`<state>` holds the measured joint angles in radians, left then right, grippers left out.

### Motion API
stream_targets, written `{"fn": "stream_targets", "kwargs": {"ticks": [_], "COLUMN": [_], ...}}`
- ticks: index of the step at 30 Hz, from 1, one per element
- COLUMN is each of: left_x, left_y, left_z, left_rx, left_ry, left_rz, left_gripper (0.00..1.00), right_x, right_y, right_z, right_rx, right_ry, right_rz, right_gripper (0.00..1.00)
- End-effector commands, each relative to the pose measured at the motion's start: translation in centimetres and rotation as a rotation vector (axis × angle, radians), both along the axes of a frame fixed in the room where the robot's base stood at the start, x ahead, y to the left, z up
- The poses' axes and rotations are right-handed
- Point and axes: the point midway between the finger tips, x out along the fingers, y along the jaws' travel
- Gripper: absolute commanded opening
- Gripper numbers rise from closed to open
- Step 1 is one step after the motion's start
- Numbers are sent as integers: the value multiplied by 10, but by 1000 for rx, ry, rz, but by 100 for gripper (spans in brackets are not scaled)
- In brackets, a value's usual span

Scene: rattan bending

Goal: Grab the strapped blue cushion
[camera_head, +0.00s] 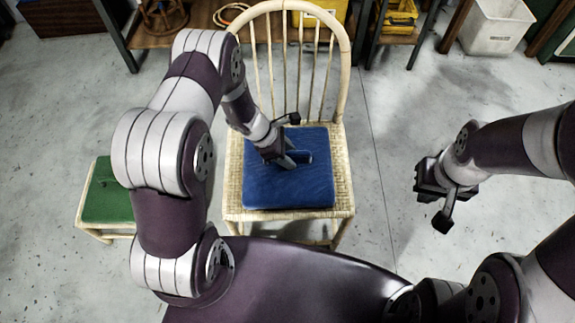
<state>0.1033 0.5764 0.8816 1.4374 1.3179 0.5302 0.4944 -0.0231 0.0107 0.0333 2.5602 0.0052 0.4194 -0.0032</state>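The blue cushion (300,190) lies flat on the woven seat of a pale rattan chair (343,188). A raised blue strap (305,157) shows on its upper middle. My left gripper (292,160) points down over the cushion at the strap. Its fingers are small here, and I cannot tell whether they are closed on the strap or just beside it. My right gripper (441,212) hangs over the bare floor to the right of the chair, away from the cushion. It looks empty, with its fingers apart.
A low stool with a green top (108,190) stands left of the chair, partly behind my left arm. A wooden bench with yellow bins (400,16) and a white bin (496,27) are at the back. The concrete floor on the right is clear.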

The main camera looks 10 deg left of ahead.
Motion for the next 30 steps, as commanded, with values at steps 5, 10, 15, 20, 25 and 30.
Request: {"fn": "stream_targets", "kwargs": {"ticks": [5,10,15,20,25,30], "left_x": [0,0,0,1,1,1], "left_y": [0,0,0,0,0,-2], "left_z": [0,1,3,35,78,114], "left_rx": [0,-1,-1,0,-1,-1], "left_ry": [0,-1,-2,-4,-4,0], "left_rz": [0,0,0,-1,-2,-82], "left_gripper": [3,0,0,0,0,0], "right_x": [0,0,0,0,0,0], "right_y": [0,0,0,0,0,0], "right_z": [0,0,1,17,33,58], "right_rx": [0,0,0,0,0,0], "right_ry": [0,0,0,0,0,0], "right_rz": [0,0,0,0,0,0], "right_gripper": [0,0,0,0,0,0]}}
